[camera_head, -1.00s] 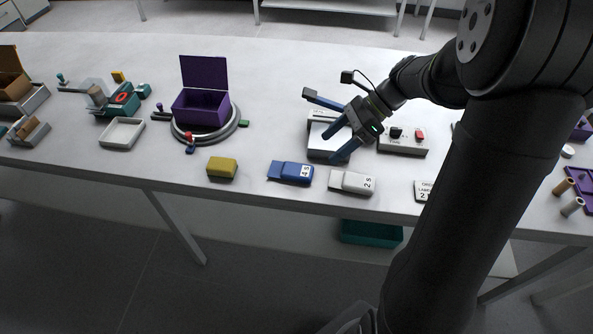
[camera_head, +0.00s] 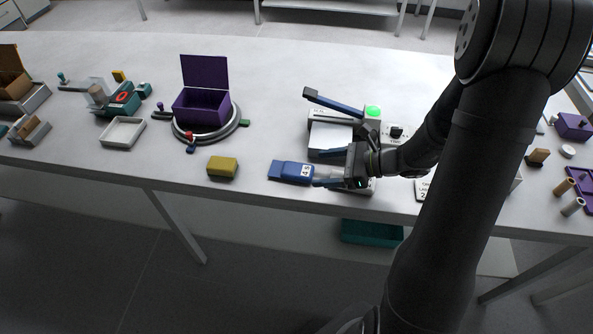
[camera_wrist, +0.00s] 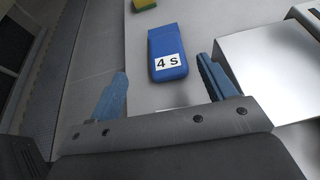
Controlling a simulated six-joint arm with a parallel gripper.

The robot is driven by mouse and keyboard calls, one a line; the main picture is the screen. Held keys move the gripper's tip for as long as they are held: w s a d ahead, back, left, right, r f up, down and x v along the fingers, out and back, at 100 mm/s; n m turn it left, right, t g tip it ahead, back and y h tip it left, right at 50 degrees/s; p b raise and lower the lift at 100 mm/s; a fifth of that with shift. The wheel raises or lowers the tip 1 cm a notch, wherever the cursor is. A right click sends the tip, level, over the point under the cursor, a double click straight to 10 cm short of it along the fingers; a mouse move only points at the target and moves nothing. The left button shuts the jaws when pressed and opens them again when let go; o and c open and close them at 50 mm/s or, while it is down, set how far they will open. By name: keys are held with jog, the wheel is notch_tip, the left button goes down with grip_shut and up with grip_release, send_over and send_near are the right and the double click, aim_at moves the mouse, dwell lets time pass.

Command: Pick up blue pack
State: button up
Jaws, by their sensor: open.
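The blue pack (camera_head: 286,170) lies flat on the table near its front edge, with a white label reading "4 S". In the wrist view the blue pack (camera_wrist: 163,44) lies ahead of the fingertips, between their lines and nearer the right finger. My gripper (camera_head: 324,168) is low over the table just right of the pack, open, with nothing between its fingers. In the wrist view my gripper (camera_wrist: 164,82) shows two blue fingers spread apart. The white pack is mostly hidden behind my gripper.
A yellow block (camera_head: 222,166) lies left of the blue pack. A device with a raised blue lever (camera_head: 333,101) and a lit green button (camera_head: 373,112) stands behind my gripper. A purple open box (camera_head: 201,105) sits on a round base. The table between the yellow block and blue pack is clear.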

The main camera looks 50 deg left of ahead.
aim_at(294, 168)
jog(key=shift+w+a+x, duration=0.15)
jog(key=shift+x, duration=1.95)
jog(key=shift+w+a+x, duration=0.1)
jog(key=shift+w+x, duration=0.05)
jog(key=shift+x, duration=1.95)
jog(key=c, duration=1.1)
